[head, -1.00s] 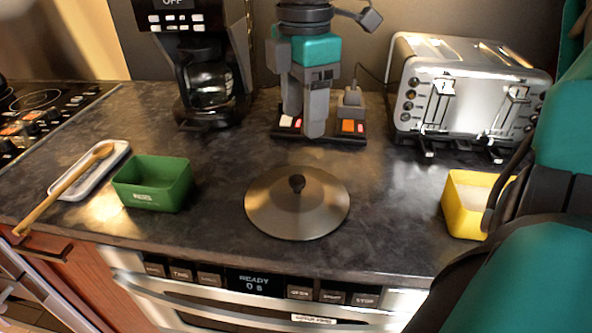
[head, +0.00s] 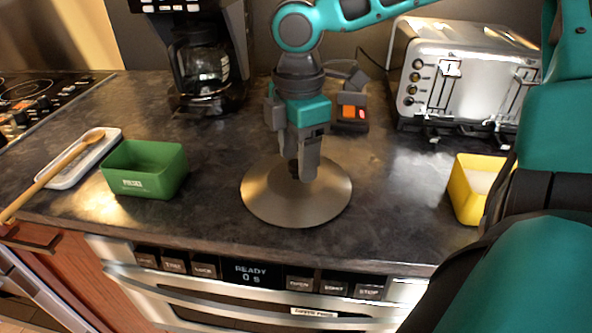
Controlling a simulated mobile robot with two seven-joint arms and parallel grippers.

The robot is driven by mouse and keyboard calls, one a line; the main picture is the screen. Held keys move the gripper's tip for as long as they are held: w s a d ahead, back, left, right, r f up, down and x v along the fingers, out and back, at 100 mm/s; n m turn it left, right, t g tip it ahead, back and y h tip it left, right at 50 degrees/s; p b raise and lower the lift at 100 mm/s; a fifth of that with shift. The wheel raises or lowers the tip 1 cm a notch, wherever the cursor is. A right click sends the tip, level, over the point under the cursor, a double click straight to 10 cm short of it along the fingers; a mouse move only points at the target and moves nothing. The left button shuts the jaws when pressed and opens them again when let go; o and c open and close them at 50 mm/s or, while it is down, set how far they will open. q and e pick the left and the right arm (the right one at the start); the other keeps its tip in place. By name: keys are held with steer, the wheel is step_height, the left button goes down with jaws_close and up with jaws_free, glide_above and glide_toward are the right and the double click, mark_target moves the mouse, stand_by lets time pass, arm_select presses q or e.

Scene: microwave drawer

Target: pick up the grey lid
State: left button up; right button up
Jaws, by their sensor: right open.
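The grey lid (head: 297,203) is a round, shallow metal disc lying flat on the dark counter, near the middle of the head view. Its dark knob is mostly hidden behind my right gripper's fingers. My right gripper (head: 302,170) comes down from above over the lid's centre. Its fingers point down on either side of the knob, and it is open. I cannot tell whether the fingers touch the knob. My left gripper is not in view.
A green container (head: 146,183) stands left of the lid, beside a spoon rest with a wooden spoon (head: 55,172). A yellow container (head: 468,200) stands at right. A coffee maker (head: 190,15) and a toaster (head: 465,75) are behind. The drawer front (head: 215,300) is below the counter edge.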

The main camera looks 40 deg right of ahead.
steer(key=shift+f, duration=0.7)
steer(key=shift+c, duration=0.4)
steer(key=shift+r, duration=0.1)
jaws_close()
